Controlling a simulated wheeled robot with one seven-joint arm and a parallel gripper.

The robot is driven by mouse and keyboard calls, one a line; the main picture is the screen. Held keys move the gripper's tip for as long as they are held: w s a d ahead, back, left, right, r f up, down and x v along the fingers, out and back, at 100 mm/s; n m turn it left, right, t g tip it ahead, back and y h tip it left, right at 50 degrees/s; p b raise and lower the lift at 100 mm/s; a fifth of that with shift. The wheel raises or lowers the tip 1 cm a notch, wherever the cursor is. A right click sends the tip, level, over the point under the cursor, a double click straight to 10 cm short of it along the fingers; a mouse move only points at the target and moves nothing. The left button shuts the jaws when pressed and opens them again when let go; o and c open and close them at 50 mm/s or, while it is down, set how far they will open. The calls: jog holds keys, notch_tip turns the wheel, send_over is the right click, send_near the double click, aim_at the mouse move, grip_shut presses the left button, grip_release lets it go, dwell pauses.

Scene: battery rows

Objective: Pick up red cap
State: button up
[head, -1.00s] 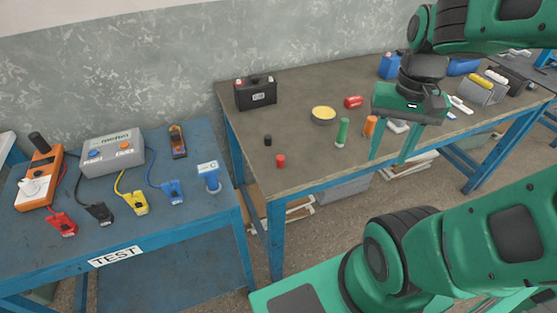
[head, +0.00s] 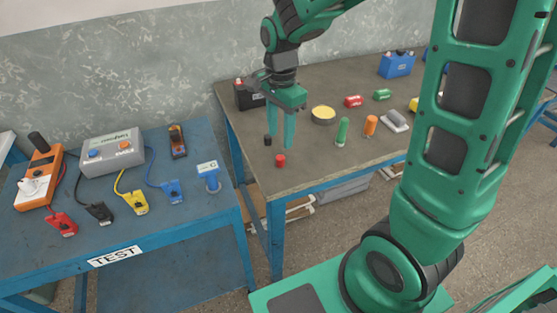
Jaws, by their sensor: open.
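The red cap (head: 280,160) stands on the grey-brown tabletop near the front left corner of the right-hand table. It is a small red cylinder and nothing hides it. My gripper (head: 281,143) is open and empty, its two green fingers pointing down just behind the red cap. The fingers look apart from the cap in the picture; their exact height above the table is hard to tell. A small black cap (head: 267,140) sits just left of the fingers.
The blue TEST table (head: 190,220) stands to the left, across a gap.

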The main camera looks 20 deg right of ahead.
aim_at(280, 157)
jog(key=shift+s+f, duration=0.2)
jog(key=shift+f, duration=3.55)
grip_shut()
